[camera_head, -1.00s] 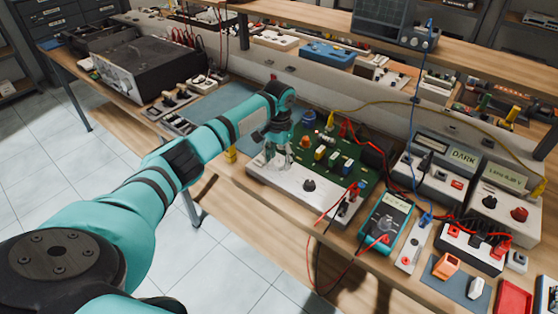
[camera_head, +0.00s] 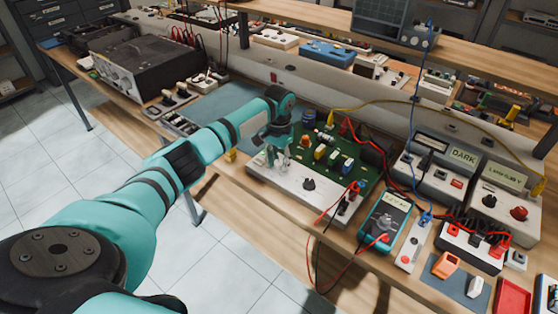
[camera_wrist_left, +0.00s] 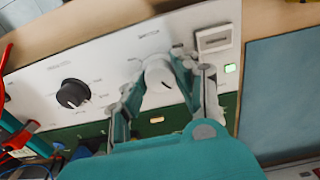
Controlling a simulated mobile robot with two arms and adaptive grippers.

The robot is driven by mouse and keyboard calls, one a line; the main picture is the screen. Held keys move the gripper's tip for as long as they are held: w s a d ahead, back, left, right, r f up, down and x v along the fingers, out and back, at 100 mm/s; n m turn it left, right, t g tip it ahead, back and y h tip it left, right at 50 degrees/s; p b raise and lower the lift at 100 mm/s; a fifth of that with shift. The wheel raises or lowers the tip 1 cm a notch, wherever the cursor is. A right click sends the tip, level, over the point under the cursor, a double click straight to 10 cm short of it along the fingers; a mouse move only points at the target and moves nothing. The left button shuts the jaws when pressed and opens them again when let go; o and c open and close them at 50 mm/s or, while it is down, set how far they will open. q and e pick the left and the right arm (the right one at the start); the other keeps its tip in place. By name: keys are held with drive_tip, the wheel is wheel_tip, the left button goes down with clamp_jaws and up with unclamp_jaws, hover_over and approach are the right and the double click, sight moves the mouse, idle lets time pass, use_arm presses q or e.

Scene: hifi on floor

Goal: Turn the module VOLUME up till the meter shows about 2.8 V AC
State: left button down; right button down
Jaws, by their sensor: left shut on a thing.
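The module (camera_head: 315,190) is a green circuit board with a pale front panel on the bench. My left gripper (camera_head: 277,163) is over the left part of that panel. In the left wrist view my left gripper (camera_wrist_left: 163,72) is shut on a pale round knob (camera_wrist_left: 157,82), one finger on each side. The label by this knob is too blurred to read. A black knob (camera_wrist_left: 72,93) on the same panel stands free; it also shows in the head view (camera_head: 309,184). The teal meter (camera_head: 386,220) lies right of the module; its reading is too small to read. My right gripper is not in view.
Red leads (camera_head: 325,240) run from the module to the meter and hang past the bench's front edge. Boxes with displays (camera_head: 437,180) stand to the right. A lit green indicator (camera_wrist_left: 230,68) is near the held knob. A blue-grey mat (camera_head: 215,103) lies behind my arm.

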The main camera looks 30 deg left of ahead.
sight(279, 162)
use_arm(q)
drive_tip(key=shift+r+m+p, duration=0.25)
drive_tip(key=shift+m+p, duration=0.95)
drive_tip(key=shift+m, duration=0.2)
drive_tip(key=m, duration=0.2)
drive_tip(key=shift+f+m+p, duration=0.2)
drive_tip(key=shift+m+p, duration=0.1)
drive_tip(key=shift+p, duration=0.05)
drive_tip(key=c, duration=1)
unclamp_jaws()
wheel_tip(279, 162, up, 12)
